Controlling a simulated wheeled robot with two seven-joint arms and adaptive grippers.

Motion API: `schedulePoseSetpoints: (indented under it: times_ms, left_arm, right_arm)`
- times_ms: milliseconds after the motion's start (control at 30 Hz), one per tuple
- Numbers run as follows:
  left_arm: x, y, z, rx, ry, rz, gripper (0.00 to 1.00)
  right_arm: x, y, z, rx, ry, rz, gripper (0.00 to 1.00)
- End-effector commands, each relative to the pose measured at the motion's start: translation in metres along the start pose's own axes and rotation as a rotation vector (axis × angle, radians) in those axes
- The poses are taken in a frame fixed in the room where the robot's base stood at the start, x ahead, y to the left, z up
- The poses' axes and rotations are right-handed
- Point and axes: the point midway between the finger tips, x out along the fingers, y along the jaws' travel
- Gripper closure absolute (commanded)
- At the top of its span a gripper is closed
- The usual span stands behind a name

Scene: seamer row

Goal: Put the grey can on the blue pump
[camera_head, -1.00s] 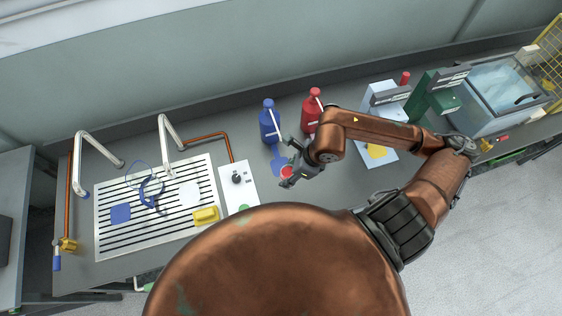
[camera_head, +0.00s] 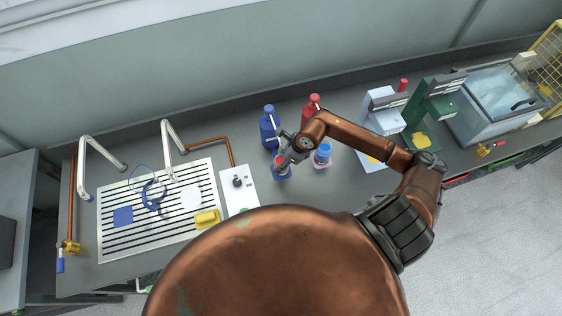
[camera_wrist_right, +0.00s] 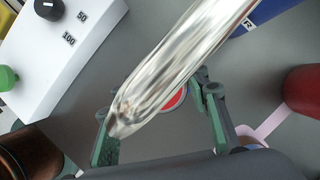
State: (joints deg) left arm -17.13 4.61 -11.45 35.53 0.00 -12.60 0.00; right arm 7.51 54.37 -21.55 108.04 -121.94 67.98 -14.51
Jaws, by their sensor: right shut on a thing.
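The blue pump (camera_head: 269,124) stands upright at the back of the counter with a pale spout on top. A blue pad (camera_head: 280,176) lies in front of it. My right gripper (camera_head: 282,155) is shut on a can with a red top (camera_head: 281,160), over or at this pad. The can's sides are mostly hidden, so I cannot confirm grey or contact with the pad. In the right wrist view its red top (camera_wrist_right: 175,98) shows between the fingers, partly covered by a shiny spout-like shape (camera_wrist_right: 180,65) close to the lens. My left gripper is not in view.
A red pump (camera_head: 312,108) stands right of the blue one. A blue-topped can (camera_head: 323,149) stands on a pink pad beside my gripper. A white control box (camera_head: 238,190) lies to the left. Dispensers (camera_head: 382,108) stand further right.

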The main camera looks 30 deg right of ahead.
Motion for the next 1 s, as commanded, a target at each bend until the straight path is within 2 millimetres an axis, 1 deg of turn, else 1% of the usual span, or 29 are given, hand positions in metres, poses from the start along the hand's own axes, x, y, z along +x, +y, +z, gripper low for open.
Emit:
schedulePoseSetpoints:
  times_ms: [33,100,367,400,633,900,1000]
  left_arm:
    - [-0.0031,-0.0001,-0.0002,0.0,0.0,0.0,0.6]
    - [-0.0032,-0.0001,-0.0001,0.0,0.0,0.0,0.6]
    - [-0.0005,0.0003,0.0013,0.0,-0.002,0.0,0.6]
    - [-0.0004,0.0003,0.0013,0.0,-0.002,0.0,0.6]
    - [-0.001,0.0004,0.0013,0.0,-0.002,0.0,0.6]
    - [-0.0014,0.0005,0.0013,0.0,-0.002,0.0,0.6]
    - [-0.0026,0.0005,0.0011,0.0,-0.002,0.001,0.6]
  right_arm:
    - [0.0037,-0.0003,-0.0009,0.001,-0.002,-0.001,0.88]
    - [0.0072,-0.0006,-0.0024,0.0,-0.002,-0.001,0.88]
    - [0.0093,-0.0007,-0.0035,-0.001,-0.001,-0.002,0.88]
    - [0.0096,-0.0006,-0.004,-0.001,0.0,-0.002,0.57]
    - [0.009,-0.0005,-0.0037,-0.001,0.0,-0.002,0.41]
    - [0.0085,-0.0005,-0.0035,-0.001,-0.001,-0.002,0.41]
    - [0.0041,-0.001,-0.003,-0.002,-0.001,-0.003,0.41]
